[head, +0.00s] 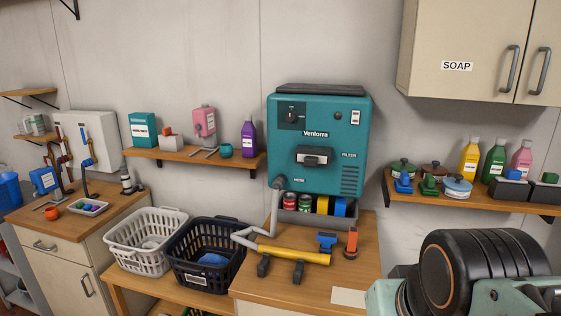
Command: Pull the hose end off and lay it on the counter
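A teal machine labelled Ventorra (317,150) stands at the back of the wooden counter (280,294). A grey hose (273,212) runs down from the machine's lower left corner and bends left over the counter's edge. It turns back to the left end of a yellow pipe (295,254), and its end appears to sit on that pipe; the exact joint is too small to tell. The yellow pipe rests on black supports (298,271) and has a blue lever (327,242) at its right end. My gripper is out of view; only part of my arm shows at lower right.
An orange-red upright piece (351,243) stands right of the pipe. A white card (348,297) lies near the counter's front. Bare counter lies in front of the pipe. A black basket (205,284) and a white basket (143,262) stand to the left.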

